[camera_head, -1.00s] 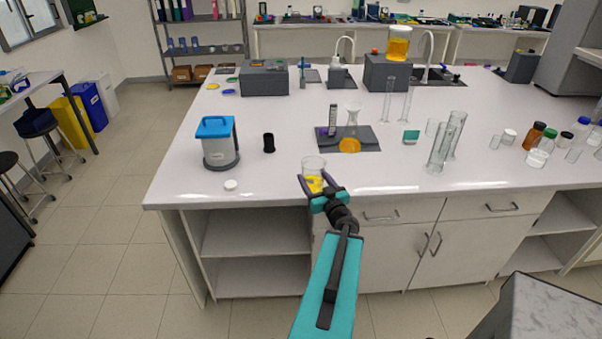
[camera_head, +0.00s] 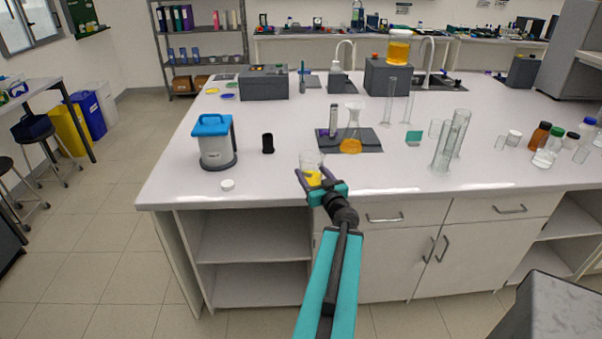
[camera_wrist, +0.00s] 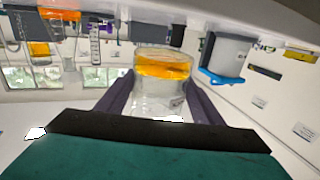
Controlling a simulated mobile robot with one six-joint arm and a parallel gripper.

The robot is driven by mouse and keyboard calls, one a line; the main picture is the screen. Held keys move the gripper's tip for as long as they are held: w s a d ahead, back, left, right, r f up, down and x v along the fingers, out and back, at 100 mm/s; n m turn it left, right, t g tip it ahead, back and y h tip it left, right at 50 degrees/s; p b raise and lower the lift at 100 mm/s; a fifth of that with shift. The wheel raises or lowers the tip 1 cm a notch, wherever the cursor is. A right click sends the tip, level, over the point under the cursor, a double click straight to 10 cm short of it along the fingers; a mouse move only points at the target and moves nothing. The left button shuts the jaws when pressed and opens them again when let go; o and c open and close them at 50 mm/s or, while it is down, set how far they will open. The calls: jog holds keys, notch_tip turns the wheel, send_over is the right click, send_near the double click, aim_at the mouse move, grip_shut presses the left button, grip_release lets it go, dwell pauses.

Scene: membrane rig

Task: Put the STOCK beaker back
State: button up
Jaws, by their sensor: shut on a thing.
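A clear glass beaker (camera_head: 310,160) with yellow-orange liquid is held in my gripper (camera_head: 316,181) at the front edge of the white bench (camera_head: 270,190). In the wrist view, which looks upside down, the beaker (camera_wrist: 160,85) sits between both dark fingers, with its liquid toward the picture's top. A small label shows on the glass but cannot be read. I cannot tell whether its base touches the bench. My gripper is shut on it.
A dark mat (camera_head: 368,145) behind it bears a flask (camera_head: 351,140) of orange liquid. A blue-lidded container (camera_head: 214,145), a black cup (camera_head: 268,143) and a white cap (camera_head: 228,185) stand left. Glass cylinders (camera_head: 443,150) stand right. Bench front right of the gripper is clear.

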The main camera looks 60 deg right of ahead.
jog(key=shift+f+b+x, duration=0.15)
jog(key=shift+b+x, duration=0.55)
jog(key=shift+b, duration=0.1)
jog(key=shift+f+b+x, duration=0.1)
jog(key=shift+b+x, duration=0.6)
jog(key=shift+b, duration=0.05)
jog(key=shift+f+p+x, duration=0.2)
jog(key=shift+p+x, duration=0.35)
jog(key=shift+x, duration=3)
jog(key=shift+d, duration=0.2)
jog(key=shift+w+d, duration=0.3)
jog(key=shift+f, duration=1.8)
jog(key=shift+f, duration=0.1)
jog(key=o, duration=1.3)
jog(key=shift+a, duration=0.1)
